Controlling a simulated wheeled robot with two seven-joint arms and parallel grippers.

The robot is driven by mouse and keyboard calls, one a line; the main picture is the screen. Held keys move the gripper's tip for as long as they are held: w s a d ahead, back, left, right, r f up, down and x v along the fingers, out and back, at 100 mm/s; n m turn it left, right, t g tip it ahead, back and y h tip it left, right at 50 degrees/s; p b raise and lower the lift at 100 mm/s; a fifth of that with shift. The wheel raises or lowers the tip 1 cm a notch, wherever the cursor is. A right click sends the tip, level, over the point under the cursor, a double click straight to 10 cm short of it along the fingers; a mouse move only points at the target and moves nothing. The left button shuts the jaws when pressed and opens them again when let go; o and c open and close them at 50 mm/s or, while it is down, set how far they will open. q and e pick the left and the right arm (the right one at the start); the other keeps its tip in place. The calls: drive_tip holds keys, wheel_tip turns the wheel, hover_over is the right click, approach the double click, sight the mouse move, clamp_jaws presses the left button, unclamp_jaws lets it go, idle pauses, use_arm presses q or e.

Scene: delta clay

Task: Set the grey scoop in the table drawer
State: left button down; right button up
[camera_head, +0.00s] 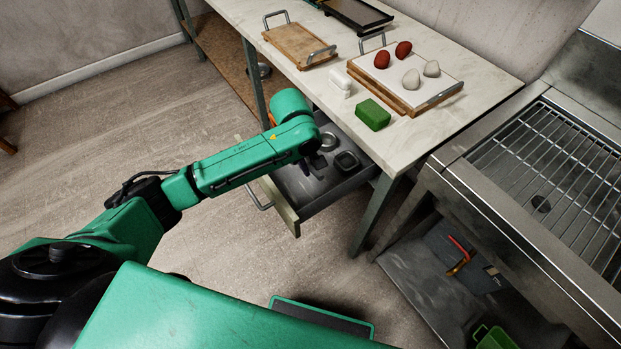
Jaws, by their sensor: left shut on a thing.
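The table drawer (328,203) is pulled out below the table's near edge. My left gripper (316,162) is low over the drawer's inside, largely hidden behind my own green wrist. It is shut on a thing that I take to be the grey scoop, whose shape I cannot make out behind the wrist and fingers. A round grey item (328,141) and a dark square item (347,161) lie in the drawer beside the gripper. I cannot tell whether the held thing touches the drawer floor. My right gripper is not in view.
The table (405,135) above holds a green block (373,114), a white item (340,82), a wooden tray (299,44) and a white-topped board (440,95) with red and pale lumps. A metal rack unit (545,165) stands right. Floor left of the drawer is clear.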

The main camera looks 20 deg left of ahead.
sight(312, 185)
use_arm(q)
wheel_tip(312, 185, down, 6)
drive_tip(key=shift+f+b, duration=0.1)
drive_tip(key=shift+b, duration=0.2)
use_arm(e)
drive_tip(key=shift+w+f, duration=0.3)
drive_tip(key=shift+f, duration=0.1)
use_arm(q)
drive_tip(key=c, duration=0.8)
unclamp_jaws()
drive_tip(key=r, duration=0.4)
drive_tip(key=s+a+r+p, duration=0.1)
drive_tip(key=r, duration=0.3)
drive_tip(key=s+r, duration=0.1)
drive_tip(key=r, duration=0.3)
drive_tip(key=shift+a+p, duration=0.25)
drive_tip(key=shift+p, duration=0.15)
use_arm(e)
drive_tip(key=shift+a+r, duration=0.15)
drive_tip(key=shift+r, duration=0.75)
